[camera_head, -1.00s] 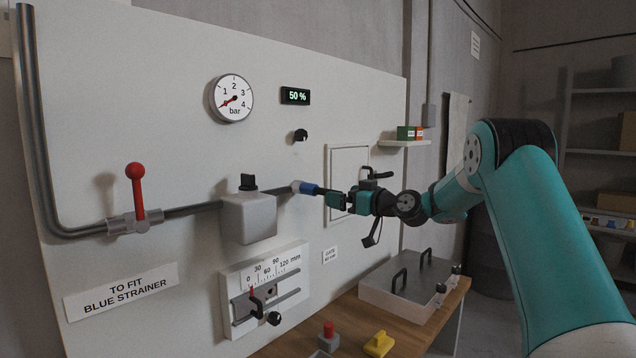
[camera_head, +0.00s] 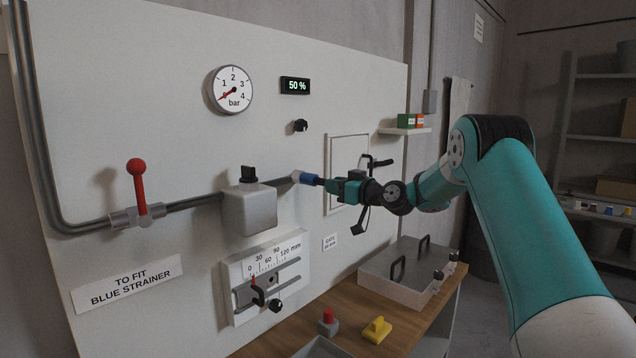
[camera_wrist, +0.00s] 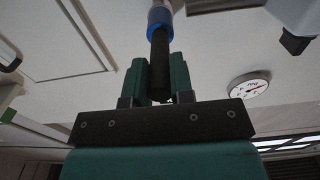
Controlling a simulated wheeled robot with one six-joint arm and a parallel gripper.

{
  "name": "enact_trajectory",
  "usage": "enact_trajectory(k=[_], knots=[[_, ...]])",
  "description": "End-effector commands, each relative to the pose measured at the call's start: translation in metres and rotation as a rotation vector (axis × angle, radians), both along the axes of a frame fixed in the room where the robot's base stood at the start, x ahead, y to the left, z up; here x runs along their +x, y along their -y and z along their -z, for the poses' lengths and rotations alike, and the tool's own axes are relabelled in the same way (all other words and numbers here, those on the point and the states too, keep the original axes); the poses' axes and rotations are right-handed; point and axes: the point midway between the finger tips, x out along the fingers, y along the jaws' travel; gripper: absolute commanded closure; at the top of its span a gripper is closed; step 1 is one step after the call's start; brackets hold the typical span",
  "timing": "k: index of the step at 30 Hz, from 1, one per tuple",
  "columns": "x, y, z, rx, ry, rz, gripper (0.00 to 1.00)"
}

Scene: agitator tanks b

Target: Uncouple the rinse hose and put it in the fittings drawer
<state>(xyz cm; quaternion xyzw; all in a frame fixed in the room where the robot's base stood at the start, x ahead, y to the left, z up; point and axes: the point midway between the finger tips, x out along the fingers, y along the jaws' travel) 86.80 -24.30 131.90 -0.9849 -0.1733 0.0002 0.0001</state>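The rinse hose shows as a short black length with a blue collar (camera_head: 309,179), joined to the pale end of the metal pipe on the panel. It also shows in the wrist view, where the blue collar (camera_wrist: 160,18) lies beyond my fingertips. My gripper (camera_head: 334,186) is at the black part, just right of the collar. In the wrist view, my green fingers (camera_wrist: 160,72) lie close against both sides of the black hose and look shut on it. I cannot make out for certain which thing is the fittings drawer; a grey open-topped edge (camera_head: 322,348) shows at the bottom, mostly cut off.
A red-handled valve (camera_head: 139,185), a grey box (camera_head: 249,208), a gauge (camera_head: 231,90) and a slide scale (camera_head: 266,278) are on the panel.

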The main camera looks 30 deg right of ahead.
Motion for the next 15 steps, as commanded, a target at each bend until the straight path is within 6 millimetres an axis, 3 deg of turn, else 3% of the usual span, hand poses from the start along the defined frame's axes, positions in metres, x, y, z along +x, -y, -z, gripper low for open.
enact_trajectory(k=[2,15], knots=[[0.0,0.0001,-0.0003,0.0,0.0,0.0,1.0],[-0.0027,0.0012,-0.0003,0.0,0.002,0.0,1.0]])
